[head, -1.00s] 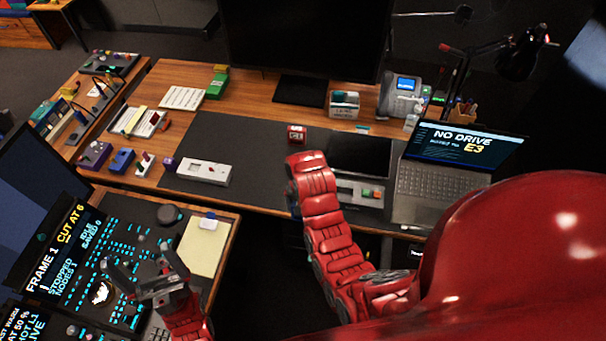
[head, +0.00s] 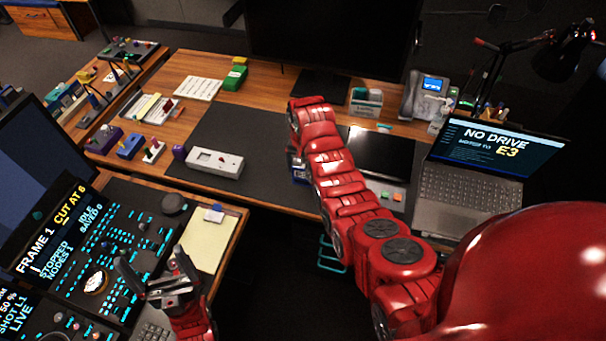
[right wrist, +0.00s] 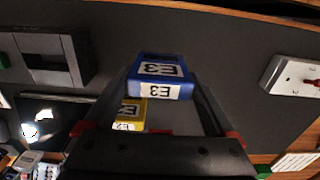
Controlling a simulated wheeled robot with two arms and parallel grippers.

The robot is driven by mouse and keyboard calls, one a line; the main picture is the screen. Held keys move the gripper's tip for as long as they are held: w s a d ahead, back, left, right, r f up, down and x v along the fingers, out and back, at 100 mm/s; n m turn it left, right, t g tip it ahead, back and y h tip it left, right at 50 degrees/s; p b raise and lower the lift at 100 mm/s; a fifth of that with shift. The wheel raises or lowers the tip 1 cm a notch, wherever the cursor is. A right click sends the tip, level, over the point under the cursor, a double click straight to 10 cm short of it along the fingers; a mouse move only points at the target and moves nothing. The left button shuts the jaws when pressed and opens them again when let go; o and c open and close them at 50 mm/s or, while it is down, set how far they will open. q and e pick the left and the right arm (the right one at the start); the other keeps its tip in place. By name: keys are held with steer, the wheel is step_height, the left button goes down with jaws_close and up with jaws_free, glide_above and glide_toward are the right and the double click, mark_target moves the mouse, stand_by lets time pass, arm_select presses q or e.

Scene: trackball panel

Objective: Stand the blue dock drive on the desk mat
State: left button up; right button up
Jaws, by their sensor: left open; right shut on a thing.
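The blue dock drive (right wrist: 157,68), labelled E3, is held between the fingers of my right gripper (right wrist: 160,82) in the right wrist view. In the head view a small part of the blue drive (head: 299,173) shows below my red right arm, over the front part of the dark desk mat (head: 262,135). Whether the drive touches the mat cannot be told. My right gripper is mostly hidden by its own arm there. My left gripper (head: 160,280) is open and empty above the control console at lower left.
A yellow labelled block (right wrist: 130,112) shows behind the blue drive in the wrist view. A pale device (head: 214,162) lies on the mat's left part. A laptop (head: 480,175) reading "NO DRIVE" and "E3" stands right, beside a dark screen (head: 380,150).

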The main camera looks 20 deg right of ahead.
mark_target(303, 175)
steer(key=shift+w+f, duration=0.1)
steer(key=shift+f+p, duration=0.7)
steer(key=shift+f, duration=0.95)
steer(key=shift+f, duration=0.15)
